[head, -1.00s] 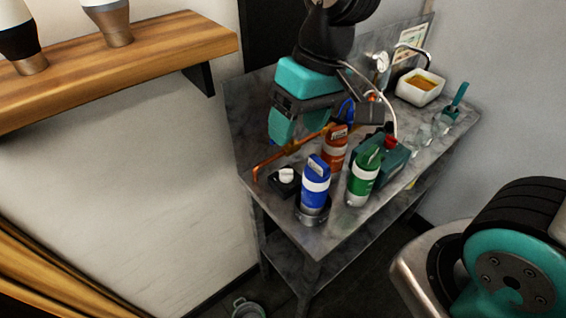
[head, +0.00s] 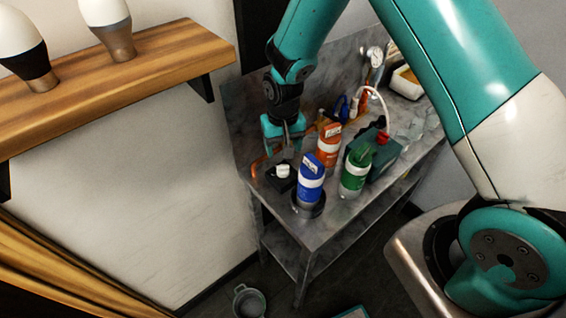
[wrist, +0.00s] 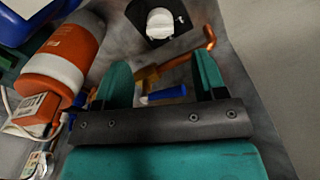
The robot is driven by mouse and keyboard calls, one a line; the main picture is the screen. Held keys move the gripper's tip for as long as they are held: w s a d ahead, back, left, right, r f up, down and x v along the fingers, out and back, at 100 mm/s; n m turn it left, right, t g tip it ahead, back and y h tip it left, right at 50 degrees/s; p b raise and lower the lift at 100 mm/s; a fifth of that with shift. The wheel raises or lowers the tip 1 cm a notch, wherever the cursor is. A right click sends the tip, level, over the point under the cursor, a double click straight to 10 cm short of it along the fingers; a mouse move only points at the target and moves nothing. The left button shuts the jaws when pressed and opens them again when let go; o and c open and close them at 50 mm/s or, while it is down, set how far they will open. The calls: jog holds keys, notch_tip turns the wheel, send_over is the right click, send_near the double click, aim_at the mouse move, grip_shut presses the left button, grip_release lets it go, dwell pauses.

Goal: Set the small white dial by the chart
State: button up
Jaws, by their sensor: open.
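The small white dial (head: 283,170) sits on a black base at the left end of the grey bench, beside the blue bottle. The dial also shows at the top of the wrist view (wrist: 160,23); its markings are too small to read. My gripper (head: 285,148) is above and just behind the dial, pointing down. In the wrist view my gripper (wrist: 163,75) has its teal fingers wide apart, nothing between their tips, and the dial beyond them. I cannot make out the chart in the head view now; my arm covers the back right of the bench.
A blue bottle (head: 311,182), an orange bottle (head: 328,147) and a green bottle (head: 355,172) stand close to the right of the dial. A copper pipe (wrist: 207,38) runs near the dial. A gauge (head: 375,57) is at the back. A bucket (head: 249,302) is on the floor.

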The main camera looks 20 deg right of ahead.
aim_at(283, 166)
notch_tip(283, 166, down, 9)
jog(key=shift+r+p, duration=0.2)
jog(key=shift+p, duration=0.8)
jog(key=c, duration=0.9)
